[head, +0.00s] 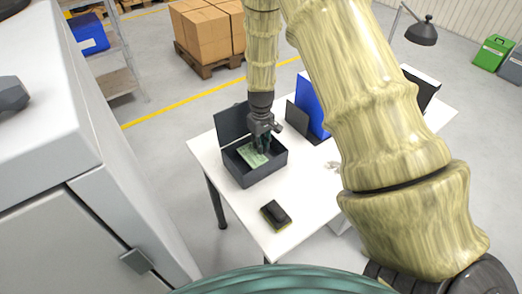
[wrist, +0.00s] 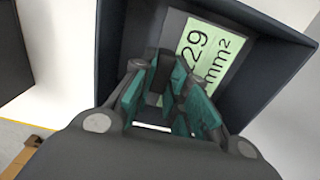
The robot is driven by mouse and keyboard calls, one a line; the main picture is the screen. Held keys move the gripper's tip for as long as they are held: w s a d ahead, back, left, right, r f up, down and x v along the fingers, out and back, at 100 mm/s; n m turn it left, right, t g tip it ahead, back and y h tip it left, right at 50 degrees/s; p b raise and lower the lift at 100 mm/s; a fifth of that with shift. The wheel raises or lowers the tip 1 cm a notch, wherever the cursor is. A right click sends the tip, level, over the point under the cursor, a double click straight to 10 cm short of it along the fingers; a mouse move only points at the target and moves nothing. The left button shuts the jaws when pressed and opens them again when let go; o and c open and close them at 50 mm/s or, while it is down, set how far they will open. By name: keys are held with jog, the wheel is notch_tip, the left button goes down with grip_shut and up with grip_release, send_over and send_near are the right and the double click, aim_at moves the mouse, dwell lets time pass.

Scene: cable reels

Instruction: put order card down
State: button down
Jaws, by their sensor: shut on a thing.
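The order card (head: 252,157) is pale green and lies within the open dark grey box (head: 262,176) on the white table. In the wrist view the card (wrist: 208,55) shows large print reading "29" and "mm²", partly covered by my fingers. My gripper (head: 262,147) points down into the box, its teal fingers (wrist: 168,105) closed on the card's near part. Whether the card touches the box floor cannot be told. The box lid stands open at the back left.
A black object with a yellowish base (head: 276,215) lies on the white table (head: 232,206) in front of the box. A blue binder (head: 312,105) and a dark upright panel (head: 296,118) stand behind, to the right. A grey cabinet (head: 75,150) is at left.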

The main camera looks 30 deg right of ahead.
jog(key=shift+f+p, duration=0.55)
jog(key=shift+f, duration=1.8)
jog(key=shift+f, duration=0.1)
jog(key=c, duration=1.4)
grip_release()
jog(key=shift+r, duration=0.2)
jog(key=shift+r+b, duration=1.4)
jog(key=shift+r, duration=4.5)
